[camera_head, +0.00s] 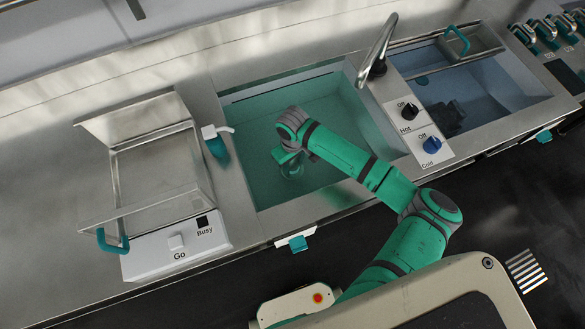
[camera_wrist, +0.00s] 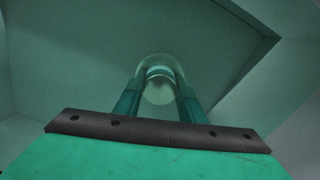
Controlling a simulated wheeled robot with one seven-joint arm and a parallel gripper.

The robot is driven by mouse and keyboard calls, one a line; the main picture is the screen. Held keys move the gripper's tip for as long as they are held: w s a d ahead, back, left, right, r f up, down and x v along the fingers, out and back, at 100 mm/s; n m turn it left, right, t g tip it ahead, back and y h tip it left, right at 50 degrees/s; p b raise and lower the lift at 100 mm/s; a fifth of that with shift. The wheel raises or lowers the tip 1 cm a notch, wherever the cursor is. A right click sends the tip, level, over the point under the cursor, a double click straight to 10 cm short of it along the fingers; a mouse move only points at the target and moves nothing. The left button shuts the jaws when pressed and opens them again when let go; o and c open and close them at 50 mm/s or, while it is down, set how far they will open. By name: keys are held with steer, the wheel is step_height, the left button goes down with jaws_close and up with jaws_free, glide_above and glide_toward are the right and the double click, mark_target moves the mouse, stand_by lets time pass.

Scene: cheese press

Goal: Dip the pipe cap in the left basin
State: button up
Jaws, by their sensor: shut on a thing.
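The left basin (camera_head: 348,105) is a square sink with a greenish inside. My gripper (camera_head: 290,165) reaches down into it, left of its middle. In the wrist view my gripper (camera_wrist: 158,92) has its two teal fingers shut on a pale, glassy round-ended thing, which I take for the pipe cap (camera_wrist: 157,63). In the head view the cap is a faint, translucent shape (camera_head: 293,172) at the fingers, mostly hidden. It appears to be within the basin, below the rim. I cannot tell whether it touches the basin floor.
A metal faucet (camera_head: 377,50) stands behind the basin, with hot (camera_head: 408,111) and cold (camera_head: 432,145) knobs to the right. A right basin (camera_head: 510,88) holds a dark object (camera_head: 450,118).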

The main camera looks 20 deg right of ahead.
steer(key=shift+r, duration=4.9)
step_height(320, 180, up, 18)
glide_above(293, 163)
